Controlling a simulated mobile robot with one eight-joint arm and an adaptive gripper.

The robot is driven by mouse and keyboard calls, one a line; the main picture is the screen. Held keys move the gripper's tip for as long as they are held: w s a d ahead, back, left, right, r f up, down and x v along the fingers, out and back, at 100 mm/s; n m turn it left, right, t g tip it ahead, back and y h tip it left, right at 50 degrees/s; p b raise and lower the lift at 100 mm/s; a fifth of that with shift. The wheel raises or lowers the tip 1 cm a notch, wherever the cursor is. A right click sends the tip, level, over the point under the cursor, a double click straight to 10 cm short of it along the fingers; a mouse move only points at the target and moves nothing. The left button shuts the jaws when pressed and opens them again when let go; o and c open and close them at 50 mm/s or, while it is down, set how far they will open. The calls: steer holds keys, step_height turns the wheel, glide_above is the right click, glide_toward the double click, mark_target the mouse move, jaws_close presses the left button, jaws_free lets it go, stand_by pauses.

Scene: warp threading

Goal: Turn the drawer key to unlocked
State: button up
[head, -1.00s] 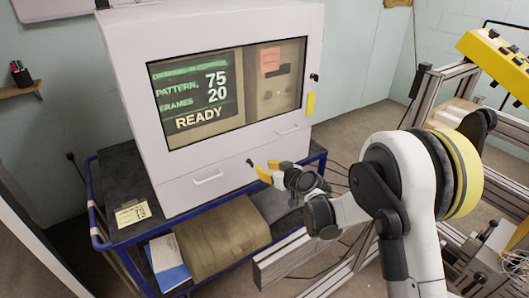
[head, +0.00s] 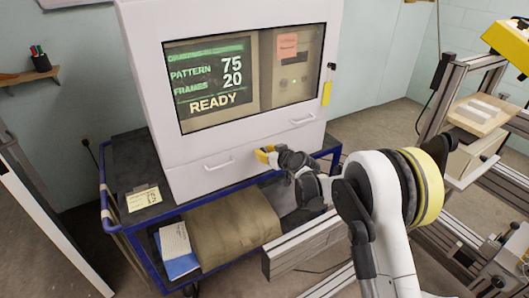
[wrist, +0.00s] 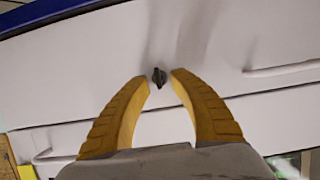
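The drawer key (wrist: 159,76) is a small dark piece standing out from the white drawer front (wrist: 100,85) in the wrist view. My gripper (wrist: 161,79) has two yellow ribbed fingers, spread apart, with their tips on either side of the key. A small gap shows beside the key, so the fingers do not look closed on it. In the head view my gripper (head: 267,155) is at the cabinet's lower front (head: 240,158), between two drawer handles, and hides the key. I cannot tell how the key's slot lines up with any mark.
Another dark knob (head: 331,67) with a yellow tag (head: 327,92) is at the upper right. The blue-framed cart (head: 120,225) stands beneath, holding a folded brown cloth (head: 235,228).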

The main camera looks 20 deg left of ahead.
jaws_close()
steer(key=shift+m, duration=0.3)
steer(key=shift+w+d+f+m+g+y, duration=0.1)
steer(key=shift+m+g+y, duration=0.25)
steer(key=shift+m, duration=0.25)
steer(key=shift+w+d+m+g+y, duration=0.1)
steer(key=shift+m+g+y, duration=0.25)
steer(key=shift+m, duration=0.25)
steer(key=shift+w+f+m+g+y+b, duration=0.1)
steer(key=shift+m+g+y+b, duration=0.5)
steer(key=shift+m, duration=0.6)
steer(key=shift+w+d+f+m+g+y+b, duration=0.1)
steer(key=shift+m+y+b, duration=0.1)
steer(key=shift+m+y, duration=0.85)
steer(key=shift+s+f+m+g+y+b, duration=0.1)
steer(key=shift+f+m+y+b, duration=0.2)
steer(key=shift+m, duration=1.3)
steer(key=shift+w+d+r+m+g+y+b, duration=0.1)
steer(key=shift+m+y, duration=0.65)
steer(key=shift+m, duration=0.6)
steer(key=shift+a, duration=0.1)
